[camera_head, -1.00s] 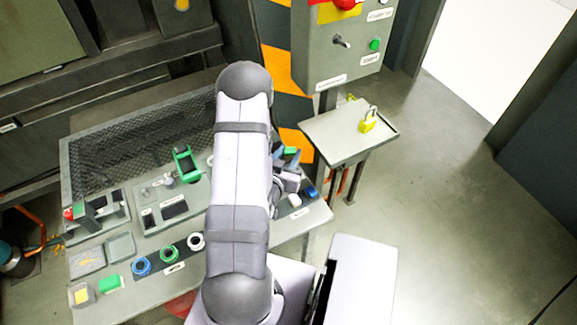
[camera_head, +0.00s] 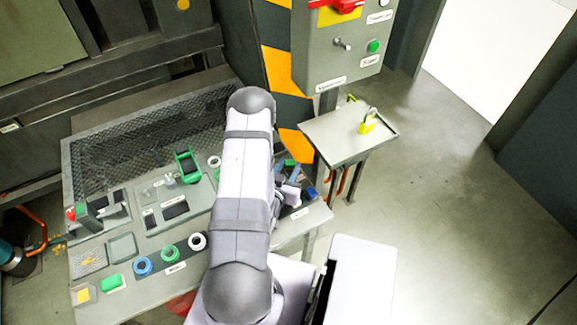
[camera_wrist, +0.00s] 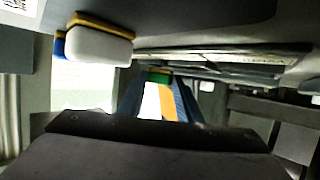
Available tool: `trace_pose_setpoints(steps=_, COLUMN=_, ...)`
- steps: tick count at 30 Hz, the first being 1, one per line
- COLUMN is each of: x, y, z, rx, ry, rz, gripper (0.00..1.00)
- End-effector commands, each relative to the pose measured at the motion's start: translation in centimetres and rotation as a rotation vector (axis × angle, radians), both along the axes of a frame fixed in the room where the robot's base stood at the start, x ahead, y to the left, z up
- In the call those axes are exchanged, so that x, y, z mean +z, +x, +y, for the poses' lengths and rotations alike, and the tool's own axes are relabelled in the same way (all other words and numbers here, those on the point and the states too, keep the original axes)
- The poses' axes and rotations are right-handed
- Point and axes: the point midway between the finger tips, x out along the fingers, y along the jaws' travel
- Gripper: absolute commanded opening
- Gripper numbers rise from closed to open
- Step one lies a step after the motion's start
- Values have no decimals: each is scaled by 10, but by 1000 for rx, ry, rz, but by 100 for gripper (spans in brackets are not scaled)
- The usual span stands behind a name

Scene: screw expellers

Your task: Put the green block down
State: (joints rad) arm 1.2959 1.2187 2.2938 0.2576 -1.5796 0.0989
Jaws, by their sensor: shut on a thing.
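My gripper (camera_head: 285,172) shows in the head view just right of my arm, over the right end of the workbench. Its blue fingers are shut on a small green block (camera_head: 290,162) at their tips. In the wrist view the two blue fingers of my gripper (camera_wrist: 159,86) reach away from the camera, with the green block (camera_wrist: 159,76) between their ends. Part of the gripper is hidden behind my arm in the head view. I cannot tell whether the block touches a surface.
A blue block (camera_head: 309,193) lies near the bench's right edge. A white block (camera_wrist: 99,44) shows close by in the wrist view. A side table (camera_head: 340,145) holds a yellow padlock (camera_head: 367,124).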

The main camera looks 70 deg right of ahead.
Motion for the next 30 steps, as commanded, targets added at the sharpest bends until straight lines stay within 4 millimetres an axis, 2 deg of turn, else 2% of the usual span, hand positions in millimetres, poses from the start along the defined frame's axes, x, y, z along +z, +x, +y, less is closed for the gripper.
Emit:
trace_pose_setpoints(steps=13, x=-6, y=0, z=0, rx=0, ry=0, rz=0, gripper=6)
trace_pose_setpoints(steps=14, x=-4, y=0, z=0, rx=0, ry=0, rz=0, gripper=39)
trace_pose_setpoints(steps=15, x=-4, y=0, z=0, rx=0, ry=1, rz=0, gripper=49)
trace_pose_setpoints(steps=16, x=-4, y=0, z=0, rx=0, ry=1, rz=0, gripper=51)
trace_pose_setpoints(steps=26, x=-4, y=0, z=0, rx=0, ry=1, rz=1, gripper=51)
trace_pose_setpoints(steps=30, x=-1, y=0, z=9, rx=1, ry=3, rz=2, gripper=51)
